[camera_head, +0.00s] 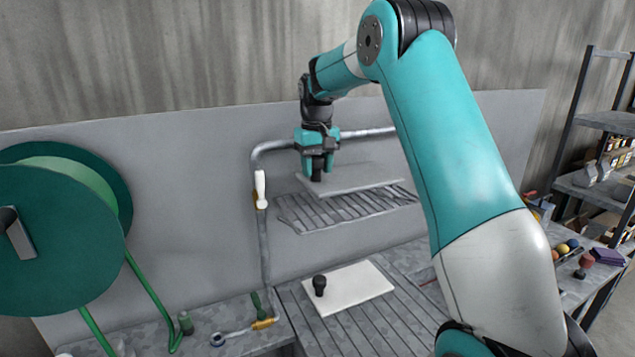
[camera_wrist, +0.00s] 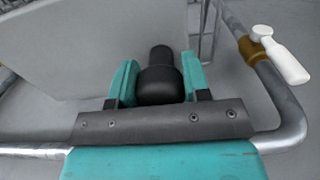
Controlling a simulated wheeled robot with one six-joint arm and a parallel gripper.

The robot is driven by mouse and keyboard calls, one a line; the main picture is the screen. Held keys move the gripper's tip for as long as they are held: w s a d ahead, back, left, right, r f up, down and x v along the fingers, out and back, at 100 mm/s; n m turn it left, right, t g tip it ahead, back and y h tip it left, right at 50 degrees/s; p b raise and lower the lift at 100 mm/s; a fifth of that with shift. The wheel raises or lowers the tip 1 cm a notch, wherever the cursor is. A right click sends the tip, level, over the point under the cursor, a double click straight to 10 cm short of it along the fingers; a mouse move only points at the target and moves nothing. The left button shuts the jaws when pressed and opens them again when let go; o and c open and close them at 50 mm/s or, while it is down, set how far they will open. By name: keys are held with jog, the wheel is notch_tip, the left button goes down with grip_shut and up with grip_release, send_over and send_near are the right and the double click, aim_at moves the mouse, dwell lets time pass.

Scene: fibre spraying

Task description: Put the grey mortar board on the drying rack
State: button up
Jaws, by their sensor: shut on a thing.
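The grey mortar board (camera_head: 360,185) is a flat light-grey plate with an upright black knob (camera_wrist: 160,84). My gripper (camera_head: 317,166) is shut on this knob, with a teal finger on each side of it in the wrist view (camera_wrist: 159,82). The board lies roughly level over the slatted grey drying rack (camera_head: 345,210) at the back wall. It covers part of the rack's far side. I cannot tell whether the board touches the slats. In the wrist view the board (camera_wrist: 85,48) fills the upper left.
A grey pipe (camera_head: 262,235) with a white-handled valve (camera_head: 260,188) runs left of the rack. Below, a white board (camera_head: 350,292) with a black knob lies on a slatted bench (camera_head: 385,332). A green hose reel (camera_head: 50,245) stands left; shelving (camera_head: 590,125) stands right.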

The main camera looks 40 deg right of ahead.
aim_at(317, 181)
jog(key=shift+f+p, duration=0.55)
jog(key=shift+f, duration=1.85)
jog(key=o, duration=1.1)
notch_tip(317, 181, up, 12)
jog(key=b, duration=0.3)
jog(key=s+a+n, duration=0.3)
jog(key=s+a, duration=0.2)
jog(key=a, duration=0.7)
jog(key=s+a+f+n+y, duration=0.2)
jog(key=s+a+f+n, duration=0.1)
jog(key=s+a, duration=0.7)
jog(key=s+a+f+n+y, duration=0.2)
jog(key=s+a+f+n, duration=0.2)
jog(key=s+a, duration=0.6)
jog(key=s+f, duration=0.1)
jog(key=s, duration=0.6)
jog(key=shift+s, duration=0.3)
